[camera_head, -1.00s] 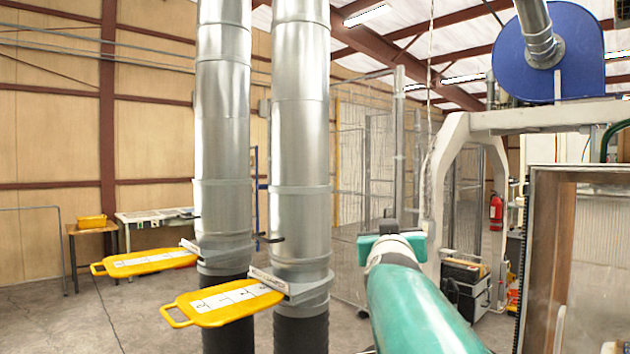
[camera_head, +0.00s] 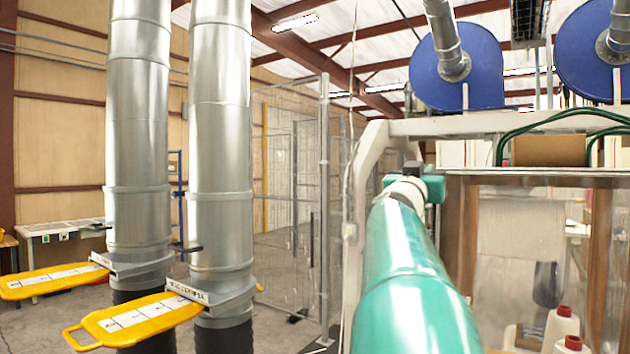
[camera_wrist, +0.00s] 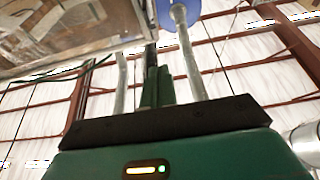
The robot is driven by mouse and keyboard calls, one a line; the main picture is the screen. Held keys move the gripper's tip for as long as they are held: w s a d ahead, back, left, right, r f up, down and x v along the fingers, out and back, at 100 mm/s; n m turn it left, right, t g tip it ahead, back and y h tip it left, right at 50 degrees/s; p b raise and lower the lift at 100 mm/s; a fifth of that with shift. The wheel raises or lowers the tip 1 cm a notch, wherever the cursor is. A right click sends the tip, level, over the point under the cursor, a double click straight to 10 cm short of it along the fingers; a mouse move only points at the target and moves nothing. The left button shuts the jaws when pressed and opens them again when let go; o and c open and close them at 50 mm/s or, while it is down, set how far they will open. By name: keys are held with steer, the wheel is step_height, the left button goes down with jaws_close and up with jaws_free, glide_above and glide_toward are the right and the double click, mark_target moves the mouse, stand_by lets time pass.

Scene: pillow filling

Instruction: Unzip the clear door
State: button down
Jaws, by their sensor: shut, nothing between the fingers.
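A clear panel in a brown wooden frame (camera_head: 456,250) covers the front of the machine at the right of the head view; I take it to be the clear door. White spools and a dark container show behind it. No zipper or pull tab can be made out. My gripper (camera_head: 416,172) is at the far end of my teal arm, just left of the frame's upper left corner in the picture. In the wrist view my gripper (camera_wrist: 153,68) points upward, its narrow fingers together and empty. A framed, see-through surface fills that view's upper left.
Two silver ducts (camera_head: 138,140) with yellow slide gates (camera_head: 135,322) stand at the left. A wire mesh fence (camera_head: 290,190) is behind, left of my arm. A white machine post (camera_head: 362,190) stands close behind my gripper. Blue round housings (camera_head: 456,60) are above.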

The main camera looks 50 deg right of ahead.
steer(key=d+f, duration=0.2)
steer(key=d, duration=0.1)
steer(key=shift+w+d+f, duration=0.15)
steer(key=shift+w+f, duration=0.1)
steer(key=shift+f, duration=0.15)
stand_by(0.5)
